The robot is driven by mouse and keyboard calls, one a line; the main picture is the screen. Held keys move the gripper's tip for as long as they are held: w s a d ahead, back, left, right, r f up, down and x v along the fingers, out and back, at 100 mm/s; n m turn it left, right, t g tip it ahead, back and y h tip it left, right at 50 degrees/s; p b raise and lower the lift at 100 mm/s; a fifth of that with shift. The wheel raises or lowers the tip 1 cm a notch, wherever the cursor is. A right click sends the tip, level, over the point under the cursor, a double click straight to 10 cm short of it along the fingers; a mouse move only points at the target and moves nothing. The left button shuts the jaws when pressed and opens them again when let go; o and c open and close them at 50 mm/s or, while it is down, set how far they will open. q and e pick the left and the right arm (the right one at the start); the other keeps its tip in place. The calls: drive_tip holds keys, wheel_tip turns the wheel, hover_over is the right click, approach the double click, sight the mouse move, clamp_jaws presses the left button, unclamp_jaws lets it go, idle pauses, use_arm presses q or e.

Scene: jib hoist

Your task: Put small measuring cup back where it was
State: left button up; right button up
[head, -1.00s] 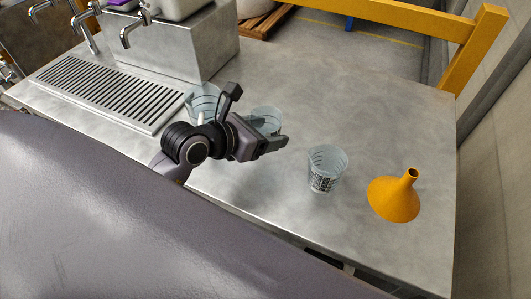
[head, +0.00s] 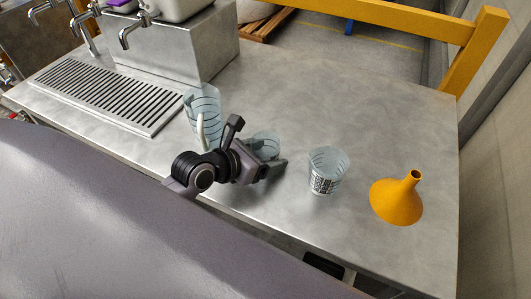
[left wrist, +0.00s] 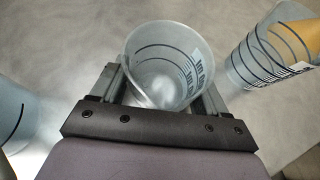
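The small measuring cup (head: 264,141) is clear with dark marking lines. It stands upright between the fingers of my left gripper (head: 277,166), partly hidden behind it in the head view. In the left wrist view the cup (left wrist: 165,65) sits with a finger against each side, mouth towards the camera. The gripper (left wrist: 160,95) is shut on it. I cannot tell whether its base touches the counter. A larger clear measuring cup (head: 327,170) stands to the right, apart from the gripper. It also shows at the right of the left wrist view (left wrist: 265,58). My right gripper is out of view.
A clear jug with a pale handle (head: 205,108) stands close to the left of the gripper. An orange funnel (head: 396,201) stands at the right on the metal counter (head: 340,105). A drain grille (head: 105,95) and taps lie at the left. The counter behind the cups is clear.

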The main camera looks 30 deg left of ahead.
use_arm(q)
drive_tip(key=shift+o, duration=0.9)
drive_tip(key=shift+r, duration=0.1)
drive_tip(key=shift+r, duration=0.25)
drive_tip(key=shift+s+a, duration=0.15)
drive_tip(key=shift+s, duration=0.2)
drive_tip(key=v, duration=1.1)
drive_tip(key=shift+s+r, duration=0.1)
